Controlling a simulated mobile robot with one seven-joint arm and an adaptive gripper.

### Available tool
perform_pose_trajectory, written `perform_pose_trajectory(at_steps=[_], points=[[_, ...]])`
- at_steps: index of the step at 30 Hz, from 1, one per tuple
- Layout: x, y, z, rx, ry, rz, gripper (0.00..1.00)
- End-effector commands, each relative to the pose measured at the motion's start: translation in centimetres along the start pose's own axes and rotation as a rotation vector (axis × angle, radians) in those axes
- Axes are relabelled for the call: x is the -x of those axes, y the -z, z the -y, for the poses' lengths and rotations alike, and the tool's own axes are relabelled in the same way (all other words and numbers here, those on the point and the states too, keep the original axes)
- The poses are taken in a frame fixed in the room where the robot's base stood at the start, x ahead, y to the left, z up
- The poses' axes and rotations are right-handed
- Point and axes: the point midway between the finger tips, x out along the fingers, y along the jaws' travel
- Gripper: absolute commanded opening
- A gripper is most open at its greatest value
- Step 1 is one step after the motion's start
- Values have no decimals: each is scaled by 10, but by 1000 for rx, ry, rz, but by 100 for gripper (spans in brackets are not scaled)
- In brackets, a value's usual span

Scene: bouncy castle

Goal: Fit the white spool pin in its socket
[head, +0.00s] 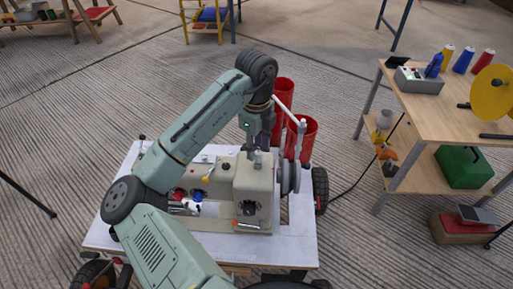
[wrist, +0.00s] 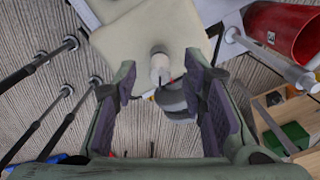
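The cream sewing machine (head: 252,183) stands on a white-topped cart. A short whitish pin (head: 258,160), apparently the white spool pin, stands upright on the machine's top. It shows in the wrist view (wrist: 160,66), in line with the space between my fingers. My gripper (head: 262,146) is just above the machine's top, pointing down. In the wrist view my gripper (wrist: 160,84) has its fingers wide apart, with a clear gap on both sides of the pin. The pin's foot and any socket under it are hard to see, so I cannot tell how it sits.
A grey handwheel (head: 288,177) and a white angled rod (head: 289,110) stand at the machine's right. Red tubes (head: 302,136) are behind it. A wooden table (head: 452,105) with several spools is at the right. Small coloured parts lie on the cart's left.

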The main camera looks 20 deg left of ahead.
Motion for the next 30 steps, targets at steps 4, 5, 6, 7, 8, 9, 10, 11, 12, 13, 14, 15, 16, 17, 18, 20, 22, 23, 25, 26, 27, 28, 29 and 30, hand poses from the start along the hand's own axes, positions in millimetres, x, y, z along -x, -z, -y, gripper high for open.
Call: perform_pose_trajectory(at_steps=[4, 5, 6, 7, 8, 9, 10, 11, 12, 13, 14, 15, 16, 17, 18, 20, 22, 23, 25, 26, 27, 28, 29, 30], points=[[30, -1, 0, 1, 2, 6, 38], [37, -1, 0, 0, 2, 7, 38], [46, -1, 0, 0, 2, 7, 38], [53, -1, 0, 0, 2, 7, 38], [59, -1, 0, 1, 2, 7, 38], [67, -1, 0, 1, 1, 6, 38], [73, -1, 0, 2, 1, 6, 38], [78, -1, 0, 1, 1, 5, 38], [85, 0, 0, 1, 2, 5, 38], [90, 0, 0, 0, 2, 4, 38], [94, 0, 0, 1, 1, 4, 38], [98, 0, 0, 1, 1, 3, 38], [101, 0, 0, 1, 1, 3, 38], [104, 0, 0, 0, 1, 2, 38], [106, 0, 0, 0, 1, 2, 38], [108, 0, 0, 0, 1, 1, 38], [109, 0, 0, 0, 0, 1, 38], [110, 0, 0, 0, 1, 0, 38], [110, 0, 0, 0, 1, 0, 38], [110, 0, 0, 0, 1, 0, 38], [109, 0, 0, 0, 1, 0, 38], [109, 0, 0, 0, 1, 0, 38], [109, 0, 0, 0, 1, 0, 38], [109, 0, 0, 0, 1, 0, 38]])
